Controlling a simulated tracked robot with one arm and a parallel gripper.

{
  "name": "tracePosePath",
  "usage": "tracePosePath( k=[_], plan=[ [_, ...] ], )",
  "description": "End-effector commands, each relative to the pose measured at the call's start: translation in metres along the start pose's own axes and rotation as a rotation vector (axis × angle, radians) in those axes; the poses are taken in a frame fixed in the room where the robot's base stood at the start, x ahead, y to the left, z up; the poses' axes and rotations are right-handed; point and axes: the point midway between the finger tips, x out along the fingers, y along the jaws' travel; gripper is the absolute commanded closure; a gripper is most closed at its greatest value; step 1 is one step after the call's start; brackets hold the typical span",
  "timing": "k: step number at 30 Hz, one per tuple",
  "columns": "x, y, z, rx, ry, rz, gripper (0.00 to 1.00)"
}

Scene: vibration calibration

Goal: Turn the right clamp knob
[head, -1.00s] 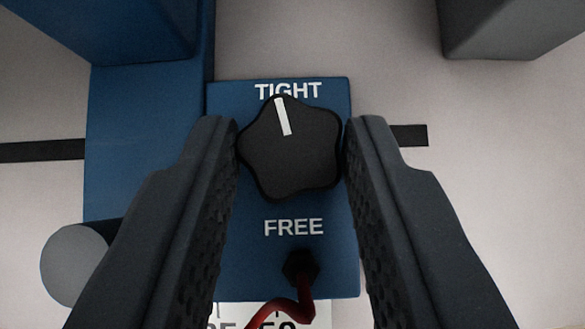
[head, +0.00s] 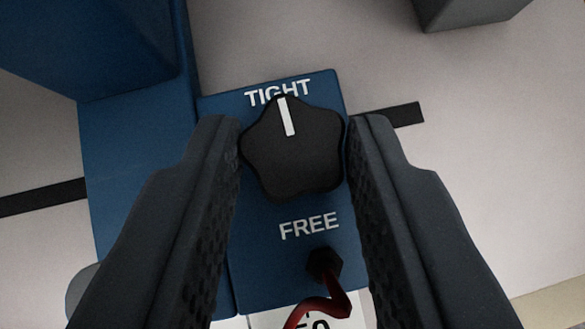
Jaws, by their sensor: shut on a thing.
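The black star-shaped clamp knob (head: 292,160) sits on a blue panel (head: 270,275) in the middle of the head view. Its white mark points up at the word TIGHT, nearly in line with the panel's long direction. The word FREE is printed below the knob. My gripper (head: 295,140) is shut on the knob, with one dark ridged finger on its left side and one on its right. The fingers hide parts of the panel's sides.
A red cable (head: 325,308) comes out of a black fitting (head: 324,265) below FREE. A white label (head: 265,320) is partly in view at the bottom. A blue block (head: 90,45) stands at upper left and a grey block (head: 465,12) at upper right. A black stripe (head: 400,116) crosses the pale surface.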

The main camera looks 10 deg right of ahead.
Motion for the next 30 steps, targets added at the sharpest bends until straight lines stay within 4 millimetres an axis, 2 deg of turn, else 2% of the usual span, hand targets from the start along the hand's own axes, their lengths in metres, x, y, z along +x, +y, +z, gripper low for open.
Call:
tracePosePath(
  k=[13, 14, 15, 16, 25, 30],
  plan=[
    [-0.0003, -0.0005, -0.0012, 0.002, 0.003, 0.001, 0.94],
    [-0.0003, -0.0006, -0.0011, 0.002, 0.003, 0.001, 0.66],
    [-0.0003, -0.0005, -0.001, 0.002, 0.003, 0.001, 0.55],
    [-0.0003, -0.0006, -0.0009, 0.002, 0.003, 0.001, 0.49],
    [-0.0008, -0.0004, -0.0001, 0.001, 0.001, 0.001, 0.49],
    [-0.0097, -0.0005, 0.0, -0.001, 0.001, 0.002, 0.49]
  ],
)
